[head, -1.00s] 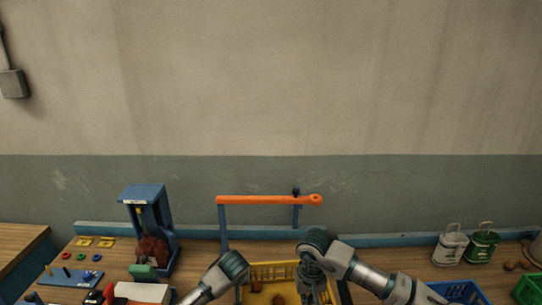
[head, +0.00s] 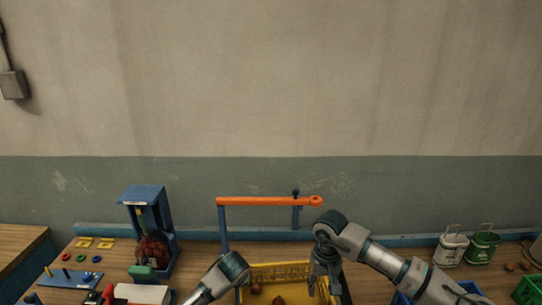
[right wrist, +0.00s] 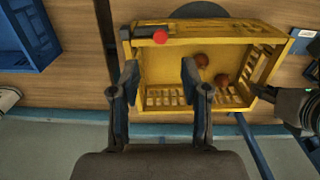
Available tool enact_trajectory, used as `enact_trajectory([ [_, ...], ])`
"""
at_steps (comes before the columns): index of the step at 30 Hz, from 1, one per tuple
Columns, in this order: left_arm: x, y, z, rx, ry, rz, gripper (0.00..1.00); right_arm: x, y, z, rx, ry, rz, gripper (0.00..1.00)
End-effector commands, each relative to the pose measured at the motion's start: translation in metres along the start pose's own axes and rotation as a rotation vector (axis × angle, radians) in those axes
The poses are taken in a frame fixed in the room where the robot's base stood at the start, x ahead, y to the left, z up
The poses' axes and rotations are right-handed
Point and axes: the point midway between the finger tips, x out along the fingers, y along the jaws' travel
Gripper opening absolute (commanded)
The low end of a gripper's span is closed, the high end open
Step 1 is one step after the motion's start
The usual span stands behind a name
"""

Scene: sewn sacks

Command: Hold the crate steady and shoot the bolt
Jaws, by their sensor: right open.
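The yellow crate (head: 290,268) stands on the bench below the orange bar, with a few brown round items (right wrist: 221,80) inside. In the right wrist view, the crate (right wrist: 205,32) has a dark bolt fitting with a red knob (right wrist: 160,37) at its corner. My right gripper (right wrist: 160,78) is open and empty, its fingers apart over the crate's end, short of the knob in that picture. It also shows in the head view (head: 325,283). My left gripper (right wrist: 294,108) is beside the crate's opposite end; its fingertips are unclear, so its grip cannot be told.
An orange bar (head: 265,201) on blue posts spans behind the crate. A blue stand (head: 139,196) and a pegboard (head: 70,278) are at left. Two pails (head: 482,247), a blue crate (head: 470,289) and a green crate (head: 530,290) are at right.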

Motion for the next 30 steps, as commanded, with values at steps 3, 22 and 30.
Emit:
enact_trajectory([
  [3,0.000,0.000,0.001,0.002,-0.001,0.000,0.00,0.019,0.000,0.001,0.000,-0.003,0.001,0.46],
  [22,0.000,0.001,0.001,0.002,-0.001,0.001,0.00,0.084,0.000,0.001,0.000,0.000,0.000,0.46],
  [30,0.000,0.001,0.001,0.002,-0.001,0.001,0.00,0.084,0.000,0.000,0.000,0.000,0.000,0.38],
])
